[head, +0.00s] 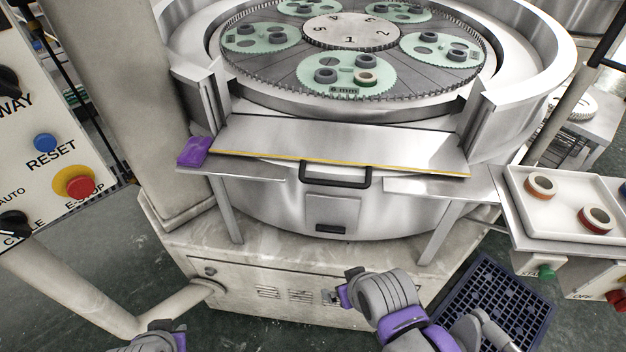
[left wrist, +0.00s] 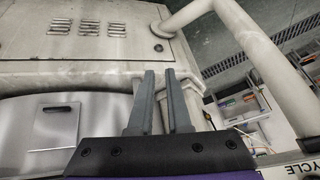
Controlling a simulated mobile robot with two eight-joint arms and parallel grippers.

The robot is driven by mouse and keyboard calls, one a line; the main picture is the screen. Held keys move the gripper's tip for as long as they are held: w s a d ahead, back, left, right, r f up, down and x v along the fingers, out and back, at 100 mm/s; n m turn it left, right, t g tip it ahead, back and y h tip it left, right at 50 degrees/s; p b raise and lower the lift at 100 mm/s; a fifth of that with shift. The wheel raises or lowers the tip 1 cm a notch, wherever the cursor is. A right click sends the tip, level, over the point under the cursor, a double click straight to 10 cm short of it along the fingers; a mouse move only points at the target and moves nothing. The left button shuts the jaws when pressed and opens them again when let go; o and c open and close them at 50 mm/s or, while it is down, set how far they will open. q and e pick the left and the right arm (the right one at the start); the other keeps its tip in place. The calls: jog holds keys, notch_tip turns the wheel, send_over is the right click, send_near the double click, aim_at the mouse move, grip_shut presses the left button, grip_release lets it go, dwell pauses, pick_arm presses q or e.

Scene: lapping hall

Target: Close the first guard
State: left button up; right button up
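The front guard (head: 345,140) of the round lapping machine is a pale metal panel with a yellow edge. It lies folded down and outward, leaving a gap in the ring wall before the lapping plate. Its black handle (head: 336,179) sits at the middle of the front edge. My left gripper (head: 165,327) is low at the bottom left, apart from the guard and partly cut off. In the left wrist view its two grey fingers (left wrist: 159,75) are a little apart with nothing between them. My right gripper (head: 338,296) is low in front of the machine base, apart from the handle; its fingers are unclear.
A purple item (head: 193,151) lies on the left ledge beside the guard. A control panel (head: 50,130) with an E-stop stands at left. A white tray (head: 548,202) with rings stands at right. A dark grid mat (head: 505,300) lies on the floor.

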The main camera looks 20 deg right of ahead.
pick_arm(q)
jog(key=w+m+b, duration=0.1)
jog(key=m, duration=0.1)
jog(key=w+d+m+t+b, duration=0.1)
jog(key=w+m, duration=0.1)
jog(key=m, duration=0.1)
jog(key=w+d+f+m+t+y+b, duration=0.1)
jog(key=w+m, duration=0.1)
jog(key=m, duration=0.1)
jog(key=shift+w+d+f, duration=0.1)
jog(key=shift+d, duration=0.05)
grip_shut()
jog(key=m+t+h+b, duration=0.7)
jog(key=m+h+b, duration=0.15)
jog(key=m, duration=2.25)
send_near(323, 192)
jog(key=shift+h, duration=0.25)
jog(key=x, duration=0.6)
jog(key=shift+w, duration=0.1)
jog(key=r, duration=0.4)
jog(key=shift+s+a, duration=0.25)
jog(key=shift+a, duration=0.05)
pick_arm(e)
jog(key=s+f, duration=0.3)
jog(key=f, duration=1)
jog(key=shift+f+g, duration=0.3)
jog(key=shift+g, duration=0.1)
pick_arm(q)
jog(key=shift+r+g, duration=0.15)
jog(key=shift+g, duration=0.15)
